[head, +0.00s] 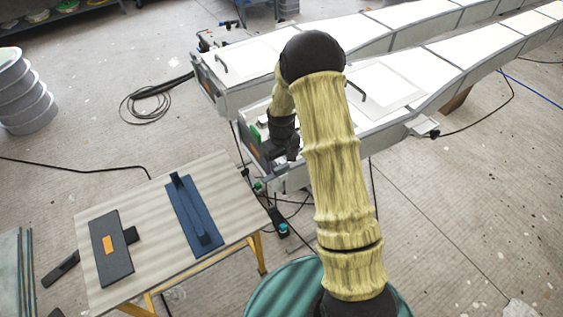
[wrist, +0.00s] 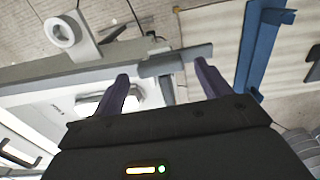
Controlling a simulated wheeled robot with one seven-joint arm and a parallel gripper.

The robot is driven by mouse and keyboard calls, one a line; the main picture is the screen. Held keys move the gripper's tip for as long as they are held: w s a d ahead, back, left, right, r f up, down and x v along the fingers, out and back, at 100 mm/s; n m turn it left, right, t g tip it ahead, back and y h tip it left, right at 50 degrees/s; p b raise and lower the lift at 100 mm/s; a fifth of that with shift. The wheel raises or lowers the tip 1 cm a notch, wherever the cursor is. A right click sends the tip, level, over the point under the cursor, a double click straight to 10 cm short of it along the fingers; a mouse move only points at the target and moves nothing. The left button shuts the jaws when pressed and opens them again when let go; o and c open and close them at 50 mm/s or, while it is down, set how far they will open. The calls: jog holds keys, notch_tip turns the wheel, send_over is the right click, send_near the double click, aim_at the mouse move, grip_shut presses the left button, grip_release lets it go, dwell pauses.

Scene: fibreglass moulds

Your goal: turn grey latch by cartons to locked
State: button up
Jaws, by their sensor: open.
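A grey latch (wrist: 178,60) shows in the wrist view as a flat bar, lying nearly crosswise along the edge of a pale mould (wrist: 60,108). A short grey piece runs from the bar down over the mould's face. My gripper (wrist: 161,69) is open, with one dark finger to each side of the latch's middle. I cannot tell whether either finger touches it. In the head view my gripper (head: 283,148) is at the near end of the front mould (head: 385,85), and my arm hides part of that end. No cartons can be made out.
A work table (head: 150,190) at left holds a blue tool (head: 192,215) and a dark board with an orange patch (head: 110,248). A second long mould (head: 265,58) lies behind. Cables and hoses cross the floor. A teal drum top (head: 280,290) is at the front.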

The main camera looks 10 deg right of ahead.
jog(key=shift+f, duration=1)
jog(key=shift+c, duration=0.3)
jog(key=c, duration=1.3)
jog(key=shift+c, duration=0.2)
